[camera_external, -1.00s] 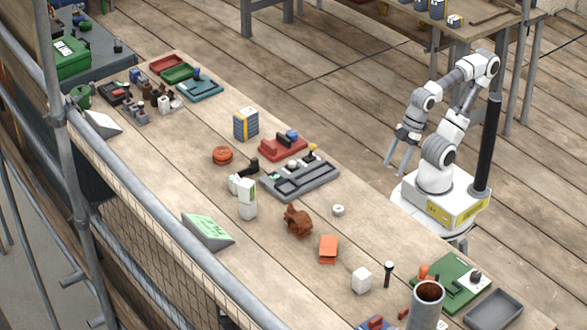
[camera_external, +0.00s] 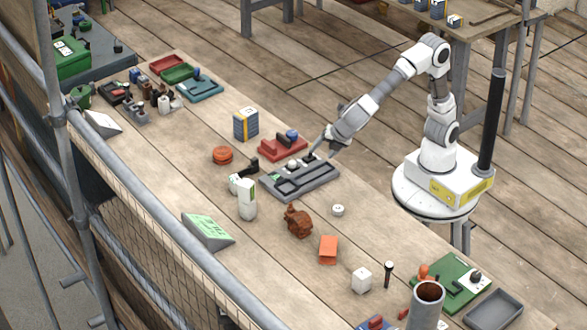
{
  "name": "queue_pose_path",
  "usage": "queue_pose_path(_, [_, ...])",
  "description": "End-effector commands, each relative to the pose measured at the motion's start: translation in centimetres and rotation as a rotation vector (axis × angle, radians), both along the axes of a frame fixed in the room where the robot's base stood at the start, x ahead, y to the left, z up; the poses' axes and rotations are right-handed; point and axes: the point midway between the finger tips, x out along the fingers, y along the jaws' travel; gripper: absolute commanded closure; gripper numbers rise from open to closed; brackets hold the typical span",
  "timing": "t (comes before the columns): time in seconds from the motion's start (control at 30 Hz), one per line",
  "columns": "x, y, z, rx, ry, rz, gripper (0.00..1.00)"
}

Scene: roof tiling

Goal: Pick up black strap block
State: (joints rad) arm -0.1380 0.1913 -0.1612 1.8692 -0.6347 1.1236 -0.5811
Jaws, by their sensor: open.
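My gripper (camera_external: 322,148) is open and reaches down over the far right end of the grey tray (camera_external: 318,184). Its fingers look empty, at or just above the tray. A small black object (camera_external: 247,170) lies on the bench left of the tray, beside a white piece. It may be the black strap block, but I cannot tell for sure at this size. Small dark parts also sit in the tray, and those near my fingers are partly hidden.
A red tray (camera_external: 281,149) lies just behind the grey one, with a blue and yellow box (camera_external: 246,124) to its left. A brown lumpy object (camera_external: 298,222), an orange block (camera_external: 328,249) and a white ring (camera_external: 338,210) stand nearer. Bare planks lie between them.

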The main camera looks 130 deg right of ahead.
Motion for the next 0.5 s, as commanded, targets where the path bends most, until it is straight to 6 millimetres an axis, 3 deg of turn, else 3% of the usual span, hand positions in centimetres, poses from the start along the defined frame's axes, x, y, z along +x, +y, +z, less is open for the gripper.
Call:
queue_pose_path(0.3, [7.6,-3.4,-0.1,-0.296,0.315,0.229,0.35])
queue_pose_path(0.5, [11.5,-4.4,-0.8,-0.462,0.494,0.349,0.35])
